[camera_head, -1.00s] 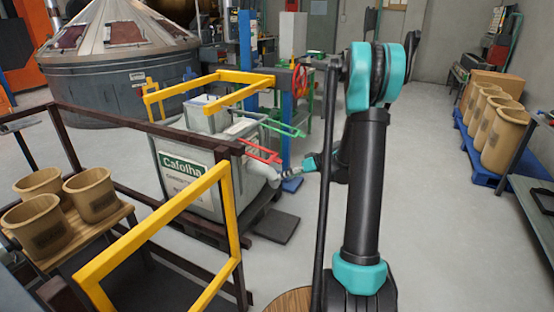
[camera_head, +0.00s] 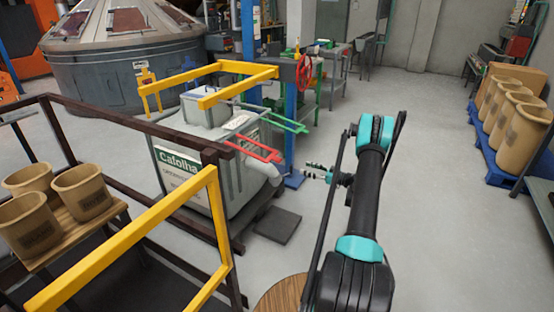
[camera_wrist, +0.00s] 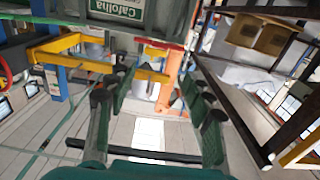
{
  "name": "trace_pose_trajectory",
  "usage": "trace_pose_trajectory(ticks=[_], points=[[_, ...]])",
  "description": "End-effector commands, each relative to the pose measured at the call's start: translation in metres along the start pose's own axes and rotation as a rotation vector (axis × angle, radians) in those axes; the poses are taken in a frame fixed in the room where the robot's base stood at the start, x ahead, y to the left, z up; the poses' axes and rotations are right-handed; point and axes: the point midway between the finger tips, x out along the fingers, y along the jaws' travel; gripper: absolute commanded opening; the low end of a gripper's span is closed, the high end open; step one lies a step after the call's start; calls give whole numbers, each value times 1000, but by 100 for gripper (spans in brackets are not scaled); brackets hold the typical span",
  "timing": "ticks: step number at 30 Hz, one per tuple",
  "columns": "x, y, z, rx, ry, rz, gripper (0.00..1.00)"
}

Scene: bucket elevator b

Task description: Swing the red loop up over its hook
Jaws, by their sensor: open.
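The red loop (camera_head: 252,152) is a long narrow bar loop sticking out to the right from the grey box (camera_head: 183,215) with the Cafolha sign. It also shows as a red bar beyond my fingers in the wrist view (camera_wrist: 158,44). A similar green loop (camera_head: 285,124) sits above and behind it. My gripper (camera_head: 307,172) is right of the red loop, apart from it in the head view. In the wrist view my gripper (camera_wrist: 155,78) has its fingers spread with nothing held between them. I cannot make out the hook for the red loop.
Yellow rails (camera_head: 215,70) stand above the box, and a yellow gate (camera_head: 150,240) with a dark railing is at front left. A grey pipe end (camera_head: 266,170) lies just below the red loop. A blue post (camera_head: 290,125) stands behind.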

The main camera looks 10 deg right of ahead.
Motion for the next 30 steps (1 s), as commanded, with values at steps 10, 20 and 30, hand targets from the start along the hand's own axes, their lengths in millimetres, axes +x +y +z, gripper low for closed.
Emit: trace_pose_trajectory(ticks=[10, 20, 30], points=[[44, -1, 0, -2, 2, -4, 52], [110, -1, 0, -1, 2, -4, 52], [163, 0, 0, -1, 2, -1, 52]])
